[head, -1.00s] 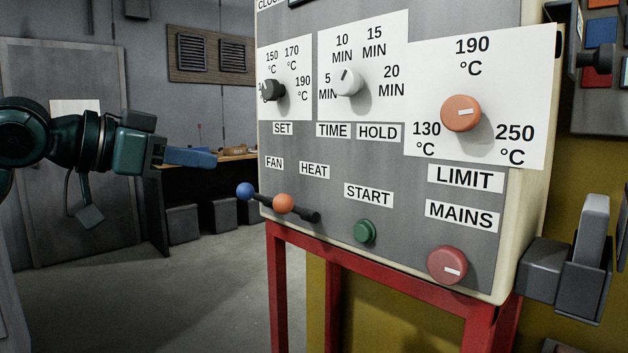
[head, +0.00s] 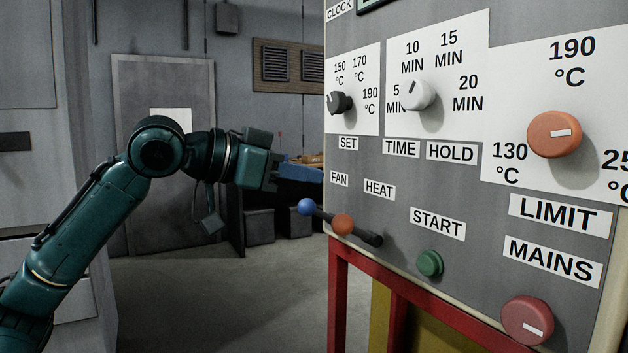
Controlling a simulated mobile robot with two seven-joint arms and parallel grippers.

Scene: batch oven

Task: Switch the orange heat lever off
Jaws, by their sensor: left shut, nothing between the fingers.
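The orange heat lever (head: 343,224) sticks out from the grey control panel (head: 470,160), below the HEAT label. Its round orange knob faces me, and a dark stem shows to its right. The blue fan lever (head: 306,207) is just left of it, under the FAN label. My left gripper (head: 308,173) is shut and empty, with blue fingers pointing right. In the picture its tips are above the blue and orange knobs, apart from both. Its distance in depth from the panel is hard to tell. My right gripper is not in view.
A green START button (head: 429,263), a red MAINS knob (head: 528,320) and an orange LIMIT knob (head: 554,134) are on the panel. The SET knob (head: 340,103) and TIME knob (head: 418,95) are above the levers. A red frame (head: 340,295) stands below. The floor at left is open.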

